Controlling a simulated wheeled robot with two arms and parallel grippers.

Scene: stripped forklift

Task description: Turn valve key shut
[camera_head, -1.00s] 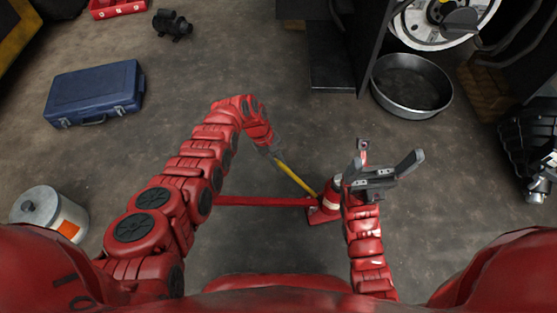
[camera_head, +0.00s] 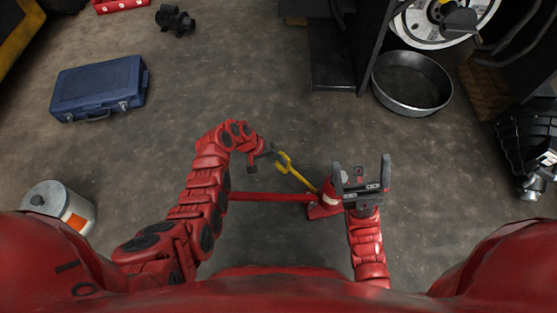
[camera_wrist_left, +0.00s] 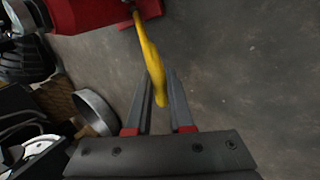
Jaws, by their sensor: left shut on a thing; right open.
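A yellow valve key (camera_head: 299,178) slants up and left from a red jack-like body (camera_head: 325,203) on the floor. My left gripper (camera_head: 274,154) is at the key's upper end. In the left wrist view the key (camera_wrist_left: 151,62) runs down between the two fingers of the left gripper (camera_wrist_left: 156,95), which are shut on its end. My right gripper (camera_head: 362,172) is open and empty, with its fingers pointing up the picture, just right of the red body and partly over it. The joint between key and body is too small to make out.
A red bar (camera_head: 268,197) runs left from the red body. A blue case (camera_head: 99,88) and a grey can (camera_head: 58,207) stand at left. A metal pan (camera_head: 411,84) and dark machine parts are at upper right. The floor above the grippers is clear.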

